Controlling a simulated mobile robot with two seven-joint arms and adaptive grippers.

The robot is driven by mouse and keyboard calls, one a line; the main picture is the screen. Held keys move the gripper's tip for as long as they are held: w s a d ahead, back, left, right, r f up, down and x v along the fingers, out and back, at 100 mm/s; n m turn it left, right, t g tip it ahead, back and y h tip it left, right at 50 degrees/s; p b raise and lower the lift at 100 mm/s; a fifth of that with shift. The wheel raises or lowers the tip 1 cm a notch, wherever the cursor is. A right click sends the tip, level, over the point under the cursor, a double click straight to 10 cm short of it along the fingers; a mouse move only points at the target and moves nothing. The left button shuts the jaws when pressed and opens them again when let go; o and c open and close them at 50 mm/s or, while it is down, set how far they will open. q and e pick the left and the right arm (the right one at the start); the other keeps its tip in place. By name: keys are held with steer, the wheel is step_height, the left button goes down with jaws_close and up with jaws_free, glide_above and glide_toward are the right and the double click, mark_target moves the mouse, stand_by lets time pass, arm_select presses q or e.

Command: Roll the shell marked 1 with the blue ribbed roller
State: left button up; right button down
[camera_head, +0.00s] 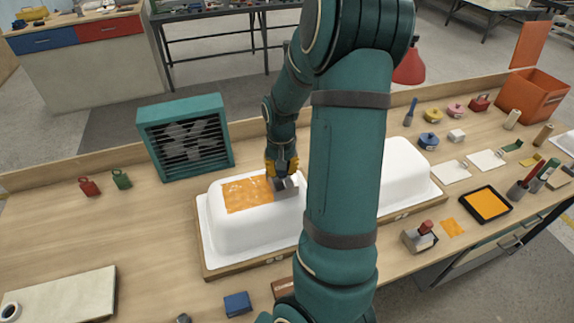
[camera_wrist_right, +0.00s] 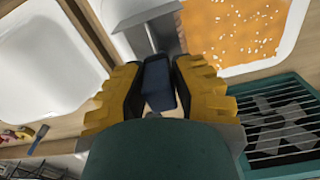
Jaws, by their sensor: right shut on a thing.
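The left white shell (camera_head: 250,230) lies upside down on a wooden board. An orange patch with white specks (camera_head: 247,193) covers part of its top; the patch also shows in the right wrist view (camera_wrist_right: 235,35). A second white shell (camera_head: 405,170) stands to the right, partly behind my arm. I cannot read a number on either. My right gripper (camera_head: 283,170) is shut on a tool with a dark blue handle (camera_wrist_right: 158,82) and a grey metal head (camera_wrist_right: 145,18). The head is at the patch's right edge; contact and ribs cannot be made out. My left gripper is not in view.
A teal fan box (camera_head: 185,137) stands behind the left shell. Red (camera_head: 88,187) and green (camera_head: 121,179) small items sit left of it. An orange tray (camera_head: 486,204), several tools and an orange bin (camera_head: 535,98) fill the right side. A blue block (camera_head: 238,304) lies in front.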

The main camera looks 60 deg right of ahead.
steer(key=shift+w+a+p, duration=0.35)
steer(key=shift+w+a, duration=0.4)
steer(key=shift+a, duration=0.2)
steer(key=shift+w+a+p, duration=0.35)
steer(key=shift+w+a, duration=0.4)
steer(key=shift+a, duration=0.15)
steer(key=shift+w+a+p, duration=0.4)
steer(key=shift+w+a, duration=0.95)
steer(key=shift+a, duration=0.2)
steer(key=shift+w+a+f+p, duration=0.1)
steer(key=shift+w+a+p, duration=0.1)
steer(key=shift+w+a, duration=1.35)
steer(key=shift+w+a+f+p, duration=0.1)
steer(key=shift+w+a+p, duration=0.05)
steer(key=shift+w+a, duration=1.35)
steer(key=shift+w+d+r, duration=0.15)
steer(key=shift+w+d, duration=0.85)
steer(key=shift+d, duration=0.05)
steer(key=shift+s+d+b, duration=0.25)
steer(key=shift+s+d, duration=1.45)
steer(key=shift+d, duration=0.3)
steer(key=shift+s+d+b, duration=0.25)
steer(key=shift+s+d, duration=1.4)
steer(key=shift+d, duration=0.3)
steer(key=shift+s+d+b, duration=0.55)
steer(key=shift+s+d, duration=1.1)
steer(key=shift+d, duration=0.3)
steer(key=shift+s+d+b, duration=0.5)
steer(key=shift+s+d, duration=1.15)
steer(key=shift+d, duration=0.3)
